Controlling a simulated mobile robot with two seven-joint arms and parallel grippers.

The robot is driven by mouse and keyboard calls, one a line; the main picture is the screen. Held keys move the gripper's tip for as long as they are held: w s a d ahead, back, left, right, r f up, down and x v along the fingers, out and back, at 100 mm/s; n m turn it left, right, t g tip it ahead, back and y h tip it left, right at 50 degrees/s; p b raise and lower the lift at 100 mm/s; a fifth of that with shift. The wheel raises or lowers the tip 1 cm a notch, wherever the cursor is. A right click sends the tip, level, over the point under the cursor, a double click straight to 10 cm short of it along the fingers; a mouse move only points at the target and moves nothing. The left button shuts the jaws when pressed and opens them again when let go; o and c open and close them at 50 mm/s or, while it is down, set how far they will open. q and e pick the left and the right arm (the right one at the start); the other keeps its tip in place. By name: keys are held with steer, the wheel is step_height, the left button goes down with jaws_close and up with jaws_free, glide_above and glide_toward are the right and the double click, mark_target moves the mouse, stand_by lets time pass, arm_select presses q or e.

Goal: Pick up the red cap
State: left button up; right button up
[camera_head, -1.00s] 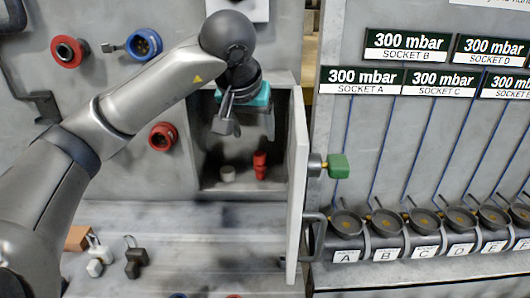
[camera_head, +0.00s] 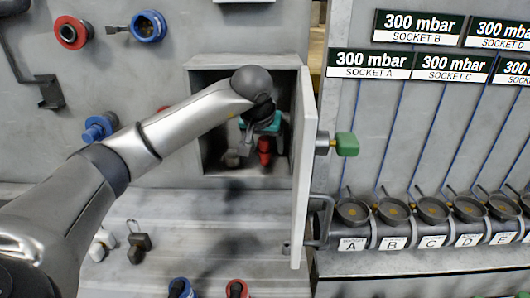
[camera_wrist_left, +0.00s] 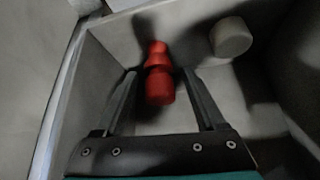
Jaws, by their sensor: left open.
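The red cap (camera_head: 264,151) stands inside the open wall compartment (camera_head: 222,68), partly hidden behind my left gripper in the head view. In the left wrist view the red cap (camera_wrist_left: 159,75) has a narrower top and a wider lower part. My left gripper (camera_head: 245,150) reaches into the compartment. In the left wrist view my left gripper (camera_wrist_left: 165,78) is open, with one finger on each side of the red cap and gaps visible between. My right gripper is not in view.
A white cap (camera_wrist_left: 231,37) stands beside the red one. The compartment's open door (camera_head: 305,170) stands along its right side, with a green knob (camera_head: 346,145) beyond it. Several labelled sockets (camera_head: 352,211) line the right. Dark and white pieces (camera_head: 139,241) lie on the lower left ledge.

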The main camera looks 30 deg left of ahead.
arm_select(q)
steer(key=shift+w+a+f, duration=0.15)
steer(key=shift+w+f, duration=0.25)
steer(key=shift+f, duration=0.2)
steer(key=shift+c, duration=0.4)
jaws_close()
